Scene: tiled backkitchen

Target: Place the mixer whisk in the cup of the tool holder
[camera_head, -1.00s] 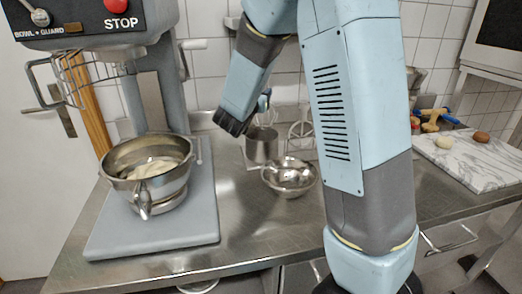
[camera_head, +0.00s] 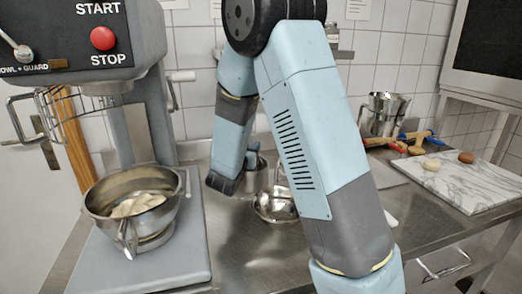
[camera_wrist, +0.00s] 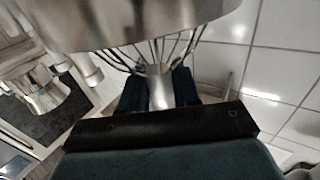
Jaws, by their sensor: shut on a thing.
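The mixer whisk (camera_wrist: 160,92) is held by its bright metal shank between the dark blue fingers of my gripper (camera_wrist: 158,88). Its wires fan out beyond the fingers and pass out of sight behind the near rim of the steel cup (camera_wrist: 150,28), apparently into its mouth. In the head view my gripper (camera_head: 251,158) is at the top of the tool holder's cup (camera_head: 256,180), and my arm comes down from above. The whisk's lower end is hidden. I cannot tell whether it touches the cup's bottom.
A shiny steel bowl (camera_head: 274,206) stands close in front of the cup. The mixer's bowl (camera_head: 133,205), with pale contents, is to the left. At the right are a steel jug (camera_head: 385,113) and a marble board (camera_head: 448,182). My arm hides part of the counter.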

